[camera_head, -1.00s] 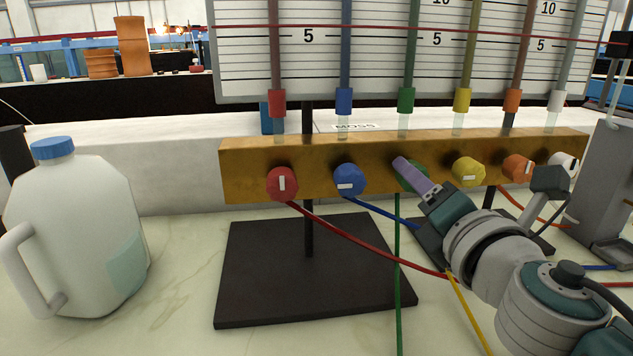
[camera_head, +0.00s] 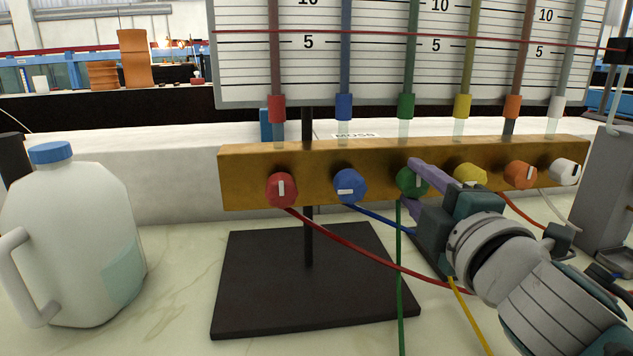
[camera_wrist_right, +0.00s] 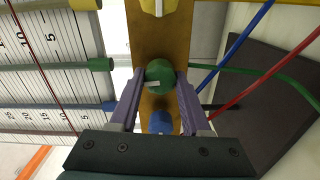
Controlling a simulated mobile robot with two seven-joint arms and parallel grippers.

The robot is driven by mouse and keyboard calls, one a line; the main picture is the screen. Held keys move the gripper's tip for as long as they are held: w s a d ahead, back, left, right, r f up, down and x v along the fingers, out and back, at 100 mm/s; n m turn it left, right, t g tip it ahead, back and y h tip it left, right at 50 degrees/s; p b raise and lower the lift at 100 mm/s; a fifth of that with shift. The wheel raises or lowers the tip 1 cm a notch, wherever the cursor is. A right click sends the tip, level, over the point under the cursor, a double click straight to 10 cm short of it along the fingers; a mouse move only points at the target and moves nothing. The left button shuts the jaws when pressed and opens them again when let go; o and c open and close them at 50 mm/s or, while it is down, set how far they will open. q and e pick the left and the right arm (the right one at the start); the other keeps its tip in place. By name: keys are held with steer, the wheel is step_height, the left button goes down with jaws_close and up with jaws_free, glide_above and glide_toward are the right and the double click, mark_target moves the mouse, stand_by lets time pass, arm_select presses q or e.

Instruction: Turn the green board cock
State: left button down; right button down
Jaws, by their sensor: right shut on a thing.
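The green board cock (camera_head: 406,181) sits third from the left on the brass-coloured board (camera_head: 240,170). Its white mark looks about upright in the head view. My right gripper (camera_head: 412,184) has its purple fingers around the knob, one above and one below. In the right wrist view the green cock (camera_wrist_right: 160,72) lies between the tips of the right gripper (camera_wrist_right: 161,86), and its white mark shows. The fingers are shut on it. My left gripper is not in view.
On the board are the red (camera_head: 281,190), blue (camera_head: 350,186), yellow (camera_head: 470,175), orange (camera_head: 520,175) and white (camera_head: 565,172) cocks. Coloured hoses hang below. A white jug (camera_head: 70,235) stands at left, and a black base plate (camera_head: 310,290) lies under the board.

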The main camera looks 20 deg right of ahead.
steer(key=shift+m, duration=0.6)
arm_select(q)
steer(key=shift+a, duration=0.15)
arm_select(e)
steer(key=shift+c, duration=1.9)
jaws_free()
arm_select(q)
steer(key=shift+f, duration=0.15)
arm_select(e)
steer(key=v, duration=1)
steer(key=shift+w, duration=0.1)
